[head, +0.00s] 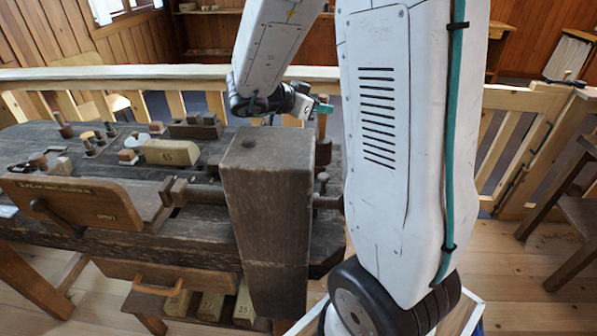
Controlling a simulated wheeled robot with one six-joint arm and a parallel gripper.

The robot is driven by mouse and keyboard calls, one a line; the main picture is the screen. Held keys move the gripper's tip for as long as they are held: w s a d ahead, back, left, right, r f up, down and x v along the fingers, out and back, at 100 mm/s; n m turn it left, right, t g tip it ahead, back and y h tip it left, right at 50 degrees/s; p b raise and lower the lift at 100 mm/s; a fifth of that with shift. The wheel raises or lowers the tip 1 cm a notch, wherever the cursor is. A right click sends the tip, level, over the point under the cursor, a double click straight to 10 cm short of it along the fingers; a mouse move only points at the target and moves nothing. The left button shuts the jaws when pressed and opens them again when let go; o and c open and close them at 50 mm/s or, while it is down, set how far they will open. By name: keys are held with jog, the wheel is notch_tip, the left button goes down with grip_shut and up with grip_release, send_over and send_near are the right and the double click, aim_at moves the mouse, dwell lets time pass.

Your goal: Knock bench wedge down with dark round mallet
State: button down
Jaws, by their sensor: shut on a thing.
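My gripper (318,106) is near the top centre, at the far right end of the dark workbench (90,233). It is shut on an upright brown handle (322,123), apparently that of the mallet. A dark rounded part (323,152) shows just below, partly hidden behind the big block; I cannot tell whether it is the mallet head. A small round-topped peg (322,178) stands in front of it, close to my arm. I cannot make out for certain which piece is the bench wedge.
A tall dark wooden block (268,215) rises at the bench's front right and blocks part of the view. A plank jaw (75,203) is at the left. Several small tools and a pale block marked 45 (171,152) lie on the bench. A wooden railing (150,73) runs behind.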

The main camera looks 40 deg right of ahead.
jog(key=shift+r, duration=0.65)
jog(key=shift+f, duration=1.65)
jog(key=shift+r, duration=1.6)
